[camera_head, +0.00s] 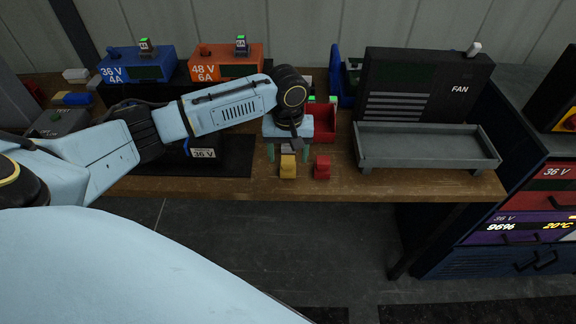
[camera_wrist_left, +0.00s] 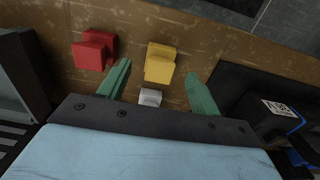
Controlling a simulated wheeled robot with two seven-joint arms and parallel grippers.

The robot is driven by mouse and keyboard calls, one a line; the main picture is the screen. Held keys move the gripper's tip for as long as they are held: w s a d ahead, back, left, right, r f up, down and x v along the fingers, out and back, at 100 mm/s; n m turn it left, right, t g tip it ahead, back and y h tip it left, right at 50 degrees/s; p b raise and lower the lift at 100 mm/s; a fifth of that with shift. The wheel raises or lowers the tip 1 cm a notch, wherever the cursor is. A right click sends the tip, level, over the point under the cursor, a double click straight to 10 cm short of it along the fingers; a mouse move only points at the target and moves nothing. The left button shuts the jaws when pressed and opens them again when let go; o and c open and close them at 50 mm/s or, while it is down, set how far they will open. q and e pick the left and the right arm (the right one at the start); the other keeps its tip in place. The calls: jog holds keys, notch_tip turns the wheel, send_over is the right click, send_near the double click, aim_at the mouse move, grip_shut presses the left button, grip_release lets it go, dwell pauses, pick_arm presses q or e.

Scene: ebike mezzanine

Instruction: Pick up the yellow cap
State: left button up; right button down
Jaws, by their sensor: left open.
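The yellow cap (camera_head: 288,167) sits on the wooden bench near its front edge. In the left wrist view the yellow cap (camera_wrist_left: 160,63) lies ahead, between the lines of my two green fingers, with bench showing on both sides of it. My left gripper (camera_head: 287,154) is open and empty, above the bench just behind the cap; it also shows in the left wrist view (camera_wrist_left: 158,84). I cannot tell whether a finger touches the cap. My right gripper is not in view.
A red cap (camera_head: 322,168) stands close right of the yellow one. A small white piece (camera_wrist_left: 150,97) lies near my gripper's palm. A grey tray (camera_head: 428,158) is at the right, a dark 36 V mat (camera_head: 232,162) at the left.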

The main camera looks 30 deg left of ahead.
aim_at(288, 159)
pick_arm(q)
notch_tip(288, 159, down, 5)
jog(key=shift+w+a+r, duration=0.1)
jog(key=shift+w+a, duration=0.05)
jog(key=c, duration=1)
